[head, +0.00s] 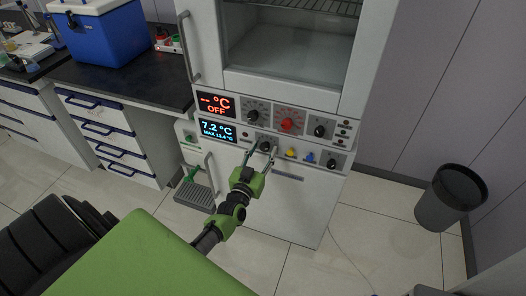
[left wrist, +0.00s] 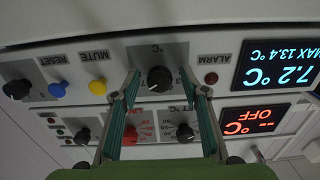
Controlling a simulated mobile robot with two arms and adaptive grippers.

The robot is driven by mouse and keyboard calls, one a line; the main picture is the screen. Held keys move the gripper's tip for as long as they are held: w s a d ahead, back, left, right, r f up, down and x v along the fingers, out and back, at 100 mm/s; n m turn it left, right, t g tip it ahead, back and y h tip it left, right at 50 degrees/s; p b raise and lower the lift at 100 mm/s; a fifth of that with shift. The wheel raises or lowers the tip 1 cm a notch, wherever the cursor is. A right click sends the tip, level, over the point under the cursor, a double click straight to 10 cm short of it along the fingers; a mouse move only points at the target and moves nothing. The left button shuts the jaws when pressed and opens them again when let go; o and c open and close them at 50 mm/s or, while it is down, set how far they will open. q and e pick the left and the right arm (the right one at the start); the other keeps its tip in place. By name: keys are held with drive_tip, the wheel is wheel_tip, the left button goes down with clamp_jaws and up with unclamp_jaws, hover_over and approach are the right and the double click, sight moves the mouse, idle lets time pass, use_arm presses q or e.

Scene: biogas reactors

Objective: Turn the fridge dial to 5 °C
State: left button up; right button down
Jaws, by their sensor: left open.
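The fridge dial is a black knob on a grey plate marked °C, on the lower row of the white appliance's panel; it shows in the left wrist view (left wrist: 159,79) and the head view (head: 265,146). My left gripper (head: 262,152) is open, with its fingers pointing at the panel. In the left wrist view, which is upside down, its two fingertips (left wrist: 160,86) lie on either side of the dial, with gaps visible. I cannot tell whether they touch the panel. The blue display (head: 217,130) reads 7.2 °C, MAX 13.4 °C. The dial's exact setting is too small to read.
The upper row has a red OFF display (head: 215,105), a black knob (head: 252,115) and a red knob (head: 289,121). Yellow MUTE (head: 291,153) and blue RESET (head: 309,157) buttons sit right of the dial. A bin (head: 450,198) stands at right, a blue cooler (head: 104,30) on the left bench.

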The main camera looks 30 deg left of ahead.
use_arm(q)
drive_tip(key=shift+w, duration=0.1)
drive_tip(key=c, duration=1)
drive_tip(key=shift+c, duration=0.5)
use_arm(e)
drive_tip(key=shift+a, duration=0.25)
drive_tip(key=shift+a, duration=0.2)
use_arm(q)
drive_tip(key=n, duration=0.3)
drive_tip(key=shift+n+b, duration=0.35)
drive_tip(key=shift+n, duration=0.05)
drive_tip(key=n, duration=0.2)
drive_tip(key=shift+f+n+b, duration=0.1)
drive_tip(key=shift+n+b, duration=0.2)
drive_tip(key=shift+n, duration=0.1)
drive_tip(key=n+b, duration=0.1)
drive_tip(key=n, duration=0.3)
drive_tip(key=shift+d+n, duration=0.1)
drive_tip(key=shift+n, duration=0.3)
use_arm(e)
drive_tip(key=shift+d+f, duration=0.15)
drive_tip(key=shift+f, duration=0.45)
drive_tip(key=shift+d+f, duration=0.15)
drive_tip(key=shift+f, duration=0.45)
use_arm(q)
drive_tip(key=shift+n, duration=0.3)
